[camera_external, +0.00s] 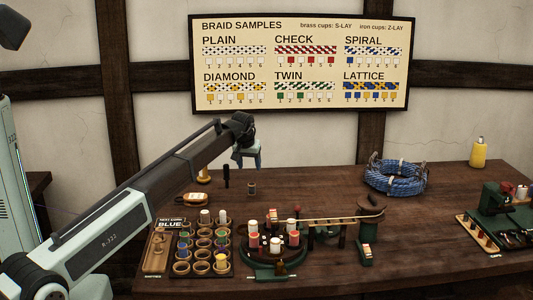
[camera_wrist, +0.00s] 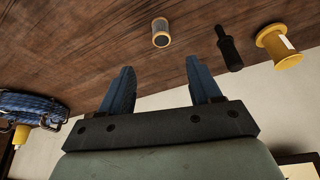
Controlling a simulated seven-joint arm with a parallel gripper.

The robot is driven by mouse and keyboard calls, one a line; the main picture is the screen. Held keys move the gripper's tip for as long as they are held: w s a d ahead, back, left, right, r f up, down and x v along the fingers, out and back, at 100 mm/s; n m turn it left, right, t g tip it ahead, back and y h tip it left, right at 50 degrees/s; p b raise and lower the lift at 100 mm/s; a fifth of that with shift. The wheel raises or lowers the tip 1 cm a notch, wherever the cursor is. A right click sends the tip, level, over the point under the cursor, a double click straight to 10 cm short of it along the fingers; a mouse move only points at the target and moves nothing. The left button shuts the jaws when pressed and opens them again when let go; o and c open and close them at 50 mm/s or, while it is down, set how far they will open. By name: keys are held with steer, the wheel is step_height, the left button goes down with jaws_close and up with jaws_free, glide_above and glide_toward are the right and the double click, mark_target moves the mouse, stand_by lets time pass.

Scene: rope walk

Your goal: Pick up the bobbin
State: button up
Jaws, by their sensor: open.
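A small grey bobbin-like piece with tan rims (camera_wrist: 161,33) stands on the table in the wrist view, beyond and between my fingertips. It seems to be the small dark piece (camera_external: 252,188) behind the braiding stand in the external view. My gripper (camera_external: 247,165) hangs above the back of the table, a little above that piece and apart from it. In the wrist view my gripper (camera_wrist: 159,77) shows two blue fingers spread wide with nothing between them. Several other bobbins, white, green and yellow (camera_external: 221,260), stand in a cup rack. Which bobbin is meant I cannot tell.
A black upright tool (camera_wrist: 229,48) and a yellow spool (camera_wrist: 280,46) stand beside the small piece. The cup rack (camera_external: 181,269) and a round green braiding stand (camera_external: 272,274) fill the front. A blue rope coil (camera_external: 395,178) lies to the right.

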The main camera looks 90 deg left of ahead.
mark_target(252, 184)
steer(key=x, duration=0.6)
steer(key=shift+w+a+f, duration=0.1)
steer(key=shift+a+f, duration=0.1)
steer(key=shift+f, duration=0.1)
steer(key=shift+x, duration=2.9)
steer(key=shift+d, duration=0.1)
steer(key=shift+c, duration=0.4)
steer(key=c, duration=1)
